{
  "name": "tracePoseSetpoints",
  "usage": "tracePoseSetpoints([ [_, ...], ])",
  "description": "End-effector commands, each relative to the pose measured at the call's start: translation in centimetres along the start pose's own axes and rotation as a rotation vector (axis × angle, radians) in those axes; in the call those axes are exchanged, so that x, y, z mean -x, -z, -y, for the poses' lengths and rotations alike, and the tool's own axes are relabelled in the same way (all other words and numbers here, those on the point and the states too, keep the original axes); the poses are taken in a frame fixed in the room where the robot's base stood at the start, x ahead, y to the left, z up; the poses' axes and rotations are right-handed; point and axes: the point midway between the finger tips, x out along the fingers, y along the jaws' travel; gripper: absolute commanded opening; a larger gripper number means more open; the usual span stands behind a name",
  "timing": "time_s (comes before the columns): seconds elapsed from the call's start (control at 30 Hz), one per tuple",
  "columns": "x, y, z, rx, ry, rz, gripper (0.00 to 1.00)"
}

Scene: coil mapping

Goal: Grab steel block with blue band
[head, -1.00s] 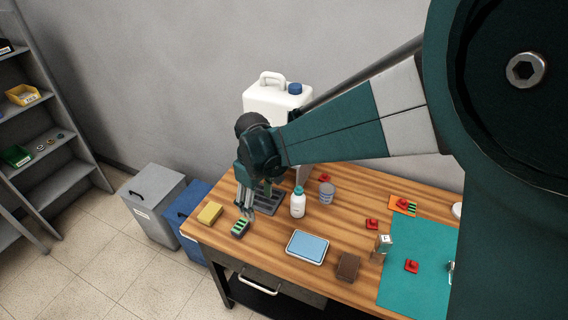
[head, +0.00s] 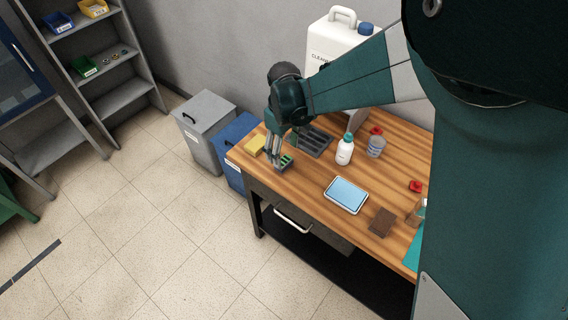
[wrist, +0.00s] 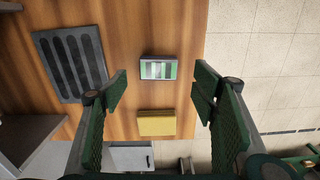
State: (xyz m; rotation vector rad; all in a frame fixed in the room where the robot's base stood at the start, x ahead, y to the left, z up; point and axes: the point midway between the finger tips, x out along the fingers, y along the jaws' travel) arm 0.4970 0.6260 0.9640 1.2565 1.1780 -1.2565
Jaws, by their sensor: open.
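I cannot make out a block with a blue band for certain. A small upright metallic block (head: 416,213) stands at the right of the table, partly cut off by my arm; its band is too small to tell. A dark block with pale and green stripes (head: 285,161) lies near the table's left end and also shows in the wrist view (wrist: 158,68). My gripper (head: 275,158) is open and empty above that end. In the wrist view its fingers (wrist: 161,88) stand wide apart, with the striped block and a yellow block (wrist: 157,122) showing between them.
A grey slotted tray (head: 312,141), a white bottle (head: 344,150), a clear cup (head: 376,147), a blue-topped tray (head: 346,195) and a brown block (head: 382,222) stand on the table. A large white jug (head: 330,42) stands behind. Bins (head: 205,122) stand left.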

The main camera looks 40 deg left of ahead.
Motion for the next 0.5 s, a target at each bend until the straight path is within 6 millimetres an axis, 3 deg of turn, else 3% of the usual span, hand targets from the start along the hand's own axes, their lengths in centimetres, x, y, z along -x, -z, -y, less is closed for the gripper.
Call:
tracePoseSetpoints([
  [0.2, -1.7, 0.0, 0.0, 0.0, 0.0, 0.0, 0.59],
  [0.5, -1.8, 0.0, 0.0, 0.0, 0.0, 0.0, 0.59],
])
